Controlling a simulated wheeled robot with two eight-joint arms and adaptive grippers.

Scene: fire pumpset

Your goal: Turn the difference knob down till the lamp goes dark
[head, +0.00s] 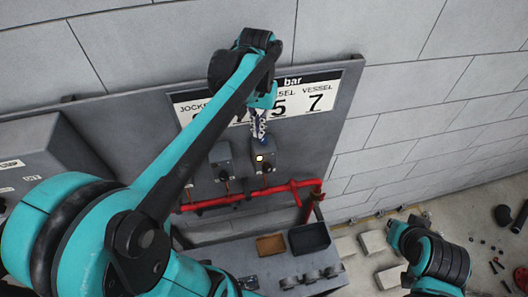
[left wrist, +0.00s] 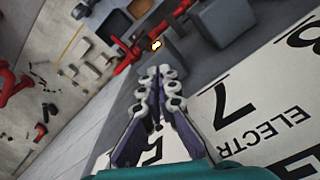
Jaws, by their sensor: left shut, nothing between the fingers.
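A small lamp (head: 260,158) glows yellow on the right-hand grey switch box (head: 263,149) on the wall panel. It also glows in the left wrist view (left wrist: 157,45). A dark spot below the lamp may be a knob; I cannot make out the difference knob clearly. My left gripper (head: 262,138) is shut and empty, just above this box in the head view. In the left wrist view its closed fingertips (left wrist: 160,78) point toward the box, seemingly apart from it. My right arm shows at the lower right, but its gripper fingers do not show.
A second grey box (head: 221,160) sits to the left. A white pressure sign (head: 317,101) lies behind my left arm. Red pipes (head: 245,197) run below the boxes. Brown (head: 270,244) and dark (head: 309,238) trays stand lower down. Pale blocks (head: 373,242) lie on the floor.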

